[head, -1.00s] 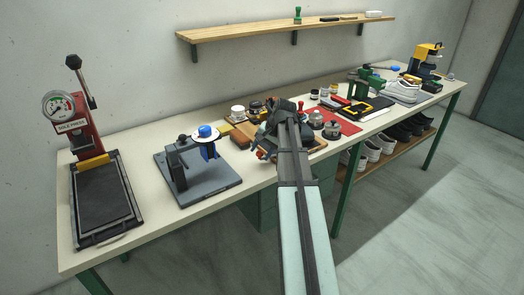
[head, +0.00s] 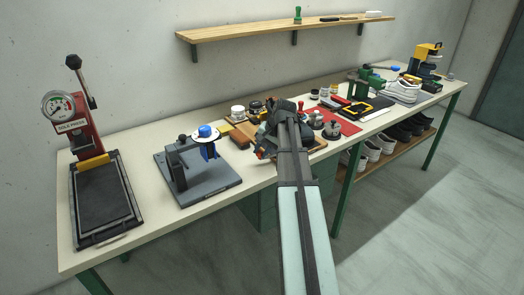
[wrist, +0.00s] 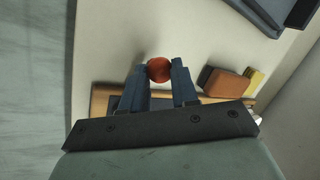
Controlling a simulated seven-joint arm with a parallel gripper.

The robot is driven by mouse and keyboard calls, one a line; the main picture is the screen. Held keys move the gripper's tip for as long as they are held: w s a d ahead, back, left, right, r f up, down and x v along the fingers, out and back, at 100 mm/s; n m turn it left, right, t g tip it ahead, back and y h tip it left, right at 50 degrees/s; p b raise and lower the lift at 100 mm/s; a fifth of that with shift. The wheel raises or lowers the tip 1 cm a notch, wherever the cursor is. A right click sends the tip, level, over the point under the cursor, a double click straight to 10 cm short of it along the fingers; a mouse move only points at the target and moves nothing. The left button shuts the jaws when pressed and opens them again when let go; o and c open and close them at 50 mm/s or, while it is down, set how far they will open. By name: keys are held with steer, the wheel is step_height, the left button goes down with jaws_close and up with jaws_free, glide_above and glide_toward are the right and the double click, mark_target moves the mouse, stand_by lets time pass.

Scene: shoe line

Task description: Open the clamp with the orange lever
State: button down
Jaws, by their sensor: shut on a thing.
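In the wrist view an orange-red ball knob (wrist: 159,69) sits between the fingertips of my gripper (wrist: 159,75), which is shut on it. The rest of the lever cannot be made out there. Part of a wooden board (wrist: 105,101) shows below and behind the fingers. In the head view my gripper (head: 263,152) is low over the front edge of the bench, with a small orange-red spot beside it. My arm and wrist hide most of the clamp, so its jaw cannot be seen.
Left of my gripper stands a grey-based stand (head: 206,181) with a blue-topped disc. A red sole press (head: 86,140) is at the far left. Jars, a red mat (head: 348,127) and shoes lie to the right. The bench front (head: 150,225) is bare between press and stand.

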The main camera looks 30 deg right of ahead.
steer(key=shift+s+n+g+y, duration=0.35)
steer(key=shift+s+n, duration=0.55)
steer(key=shift+n, duration=0.5)
steer(key=c, duration=0.8)
jaws_free()
steer(key=shift+c, duration=0.2)
steer(key=shift+r, duration=0.1)
steer(key=v, duration=1.3)
steer(key=shift+d+r, duration=0.2)
steer(key=shift+r, duration=0.1)
steer(key=shift+s, duration=0.15)
